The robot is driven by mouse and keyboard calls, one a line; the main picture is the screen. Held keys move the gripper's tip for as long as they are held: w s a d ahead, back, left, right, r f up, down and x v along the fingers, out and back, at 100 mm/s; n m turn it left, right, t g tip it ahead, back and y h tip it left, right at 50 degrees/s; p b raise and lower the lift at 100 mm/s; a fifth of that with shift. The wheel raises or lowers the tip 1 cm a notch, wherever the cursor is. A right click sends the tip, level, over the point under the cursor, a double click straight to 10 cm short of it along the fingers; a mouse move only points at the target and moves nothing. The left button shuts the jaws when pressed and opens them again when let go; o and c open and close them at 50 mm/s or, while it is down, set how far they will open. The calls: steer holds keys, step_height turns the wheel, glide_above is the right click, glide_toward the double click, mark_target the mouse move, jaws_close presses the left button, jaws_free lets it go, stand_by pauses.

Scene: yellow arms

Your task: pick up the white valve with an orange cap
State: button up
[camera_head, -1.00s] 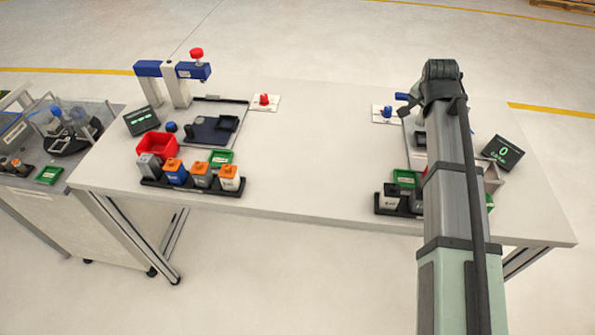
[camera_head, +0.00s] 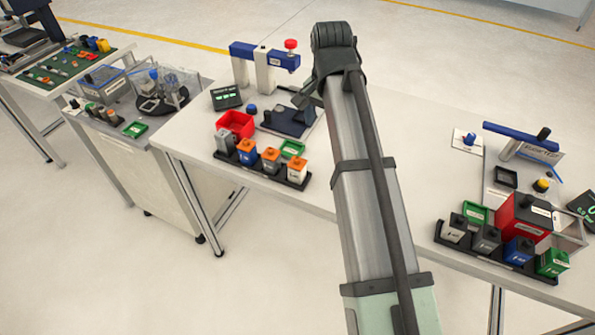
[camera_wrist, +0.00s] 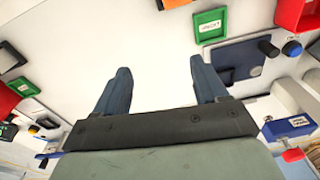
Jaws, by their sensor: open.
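The white valve with an orange cap (camera_head: 297,171) stands at the right end of a black rack, left of my arm in the head view. Beside it stand a greyish valve (camera_head: 271,160) and a blue valve (camera_head: 247,152), both with orange caps. My gripper (camera_wrist: 163,84) is open with nothing between its fingers. In the head view the gripper's dark end (camera_head: 308,97) is behind and to the right of the rack, apart from the valves. In the wrist view an orange cap (camera_wrist: 174,3) is cut off by the top edge; I cannot tell which valve it belongs to.
A green tray (camera_wrist: 210,26) lies ahead of my fingers in the wrist view. A red bin (camera_head: 235,124) stands behind the rack, and a blue-armed stand (camera_head: 263,68) rises behind that. Another rack (camera_head: 500,250) with several blocks stands right of my arm.

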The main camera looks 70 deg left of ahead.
steer(key=r+n, duration=0.1)
glide_above(297, 162)
steer(key=a, duration=0.2)
steer(key=shift+h, duration=0.4)
steer(key=f, duration=0.8)
steer(key=shift+d+f, duration=0.15)
steer(key=shift+d, duration=0.1)
steer(key=shift+w+d+f, duration=0.1)
steer(key=shift+d+f, duration=0.1)
steer(key=shift+f, duration=1.1)
steer(key=shift+w+d+f, duration=0.1)
steer(key=shift+d+f, duration=0.05)
steer(key=shift+f, duration=1.15)
steer(key=shift+c, duration=0.3)
steer(key=c, duration=1)
steer(key=shift+r, duration=0.1)
